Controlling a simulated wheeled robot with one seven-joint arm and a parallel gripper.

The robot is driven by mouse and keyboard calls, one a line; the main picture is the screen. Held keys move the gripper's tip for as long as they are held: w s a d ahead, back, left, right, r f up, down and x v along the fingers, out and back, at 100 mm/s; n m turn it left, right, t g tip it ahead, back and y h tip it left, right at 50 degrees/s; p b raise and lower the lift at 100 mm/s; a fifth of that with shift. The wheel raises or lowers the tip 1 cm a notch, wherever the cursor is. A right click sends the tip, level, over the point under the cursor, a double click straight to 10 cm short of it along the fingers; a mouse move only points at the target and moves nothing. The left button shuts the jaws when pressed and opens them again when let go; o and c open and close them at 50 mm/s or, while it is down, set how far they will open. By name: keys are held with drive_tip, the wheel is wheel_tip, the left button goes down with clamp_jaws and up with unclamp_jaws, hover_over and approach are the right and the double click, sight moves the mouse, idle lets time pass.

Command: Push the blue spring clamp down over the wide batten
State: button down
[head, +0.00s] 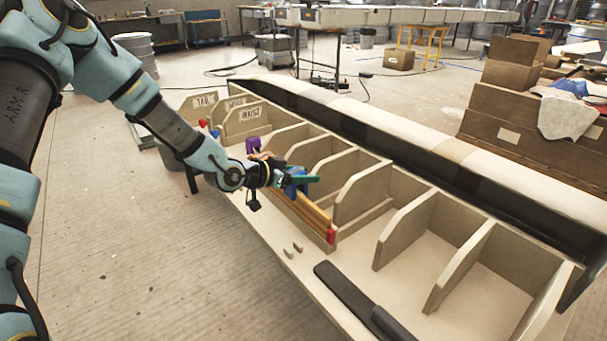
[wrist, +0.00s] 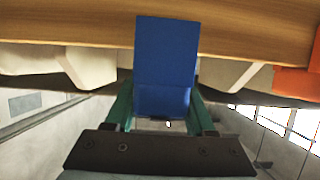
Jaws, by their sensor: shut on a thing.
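The blue spring clamp (head: 293,190) is in my gripper (head: 297,180), at the wide batten (head: 312,214) in the head view. In the wrist view the blue clamp (wrist: 167,55) sits between the two green fingers of my gripper (wrist: 164,105). It overlaps the wood-coloured batten (wrist: 75,27), which runs across the top of that view. My fingers are shut on the clamp. Its jaws are hidden, so I cannot tell how far it goes over the batten. A red clamp (head: 331,236) is at the batten's near end.
Upright ribs (head: 362,184) divide the mould behind the batten into bays. A purple piece (head: 252,145) stands farther along. The right-hand bays look empty.

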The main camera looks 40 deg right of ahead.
drive_tip(key=shift+s+d+f+b, duration=0.1)
drive_tip(key=shift+f+b, duration=0.55)
drive_tip(key=shift+f, duration=0.25)
drive_tip(key=shift+c, duration=0.8)
unclamp_jaws()
drive_tip(key=s+p+v, duration=0.1)
drive_tip(key=v, duration=1)
drive_tip(key=w+a+f+n+t+y, duration=0.1)
drive_tip(key=w+a+n+t+y, duration=0.15)
drive_tip(key=w+a, duration=0.4)
drive_tip(key=w+a+f+n+t+y, duration=0.1)
drive_tip(key=w+a+n+y, duration=0.2)
drive_tip(key=a, duration=0.6)
drive_tip(key=s+a+r+n+y, duration=0.1)
drive_tip(key=a+r+n+y, duration=0.2)
drive_tip(key=a, duration=0.7)
drive_tip(key=a+r+n+y, duration=0.2)
drive_tip(key=a+n+y, duration=0.2)
drive_tip(key=a, duration=0.6)
drive_tip(key=s+a+r+n+g, duration=0.1)
drive_tip(key=s+a+r+n, duration=0.4)
drive_tip(key=s+a, duration=0.2)
wheel_tip(320, 180, up, 20)
drive_tip(key=p, duration=2)
drive_tip(key=shift+w+d+f+y, duration=0.15)
drive_tip(key=shift+w+f+y, duration=0.1)
drive_tip(key=shift+y, duration=0.1)
